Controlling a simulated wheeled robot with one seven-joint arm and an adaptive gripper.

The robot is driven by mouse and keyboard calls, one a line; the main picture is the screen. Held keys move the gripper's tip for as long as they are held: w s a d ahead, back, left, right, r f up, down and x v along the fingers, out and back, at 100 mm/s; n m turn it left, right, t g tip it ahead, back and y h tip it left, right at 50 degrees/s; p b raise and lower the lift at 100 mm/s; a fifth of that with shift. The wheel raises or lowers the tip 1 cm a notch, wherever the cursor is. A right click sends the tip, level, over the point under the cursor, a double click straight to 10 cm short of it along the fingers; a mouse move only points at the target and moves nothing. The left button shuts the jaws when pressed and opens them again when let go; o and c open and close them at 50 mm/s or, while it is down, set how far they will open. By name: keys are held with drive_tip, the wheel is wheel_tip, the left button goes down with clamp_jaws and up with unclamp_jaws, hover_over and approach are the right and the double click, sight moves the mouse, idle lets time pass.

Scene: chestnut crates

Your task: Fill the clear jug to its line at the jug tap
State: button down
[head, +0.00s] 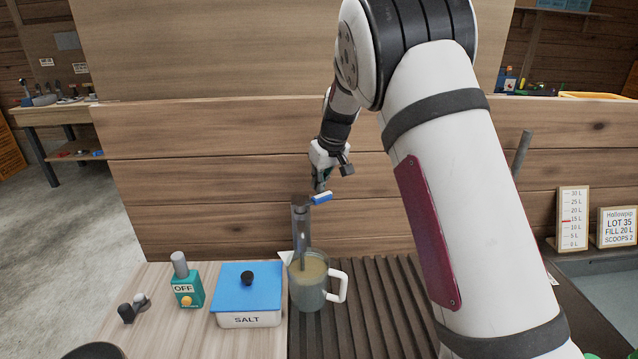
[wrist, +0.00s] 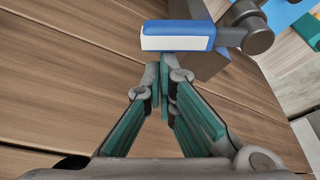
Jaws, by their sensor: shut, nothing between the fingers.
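The clear jug (head: 308,284), with a white handle on its right, stands upright on the dark slatted drainer beneath the jug tap (head: 301,225). It looks tan near the top and greyer below; I cannot make out its fill line or the exact liquid level. The tap is a grey post with a blue lever (head: 321,198) pointing right; the lever's blue and white end also shows in the wrist view (wrist: 178,38). My gripper (head: 321,187) is shut and empty, its fingertips close to the lever. I cannot tell whether they touch it.
A blue-lidded SALT box (head: 247,318) stands left of the jug, beside a teal device (head: 187,288) reading OFF. A plank wall (head: 240,175) rises behind. The slatted drainer (head: 372,300) is clear right of the jug. A scale board (head: 573,218) and a lot sign (head: 617,227) stand far right.

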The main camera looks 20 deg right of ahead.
drive_tip(key=shift+s+d+m, duration=0.25)
drive_tip(key=shift+s+m, duration=0.05)
drive_tip(key=shift+s, duration=0.2)
drive_tip(key=shift+r, duration=0.15)
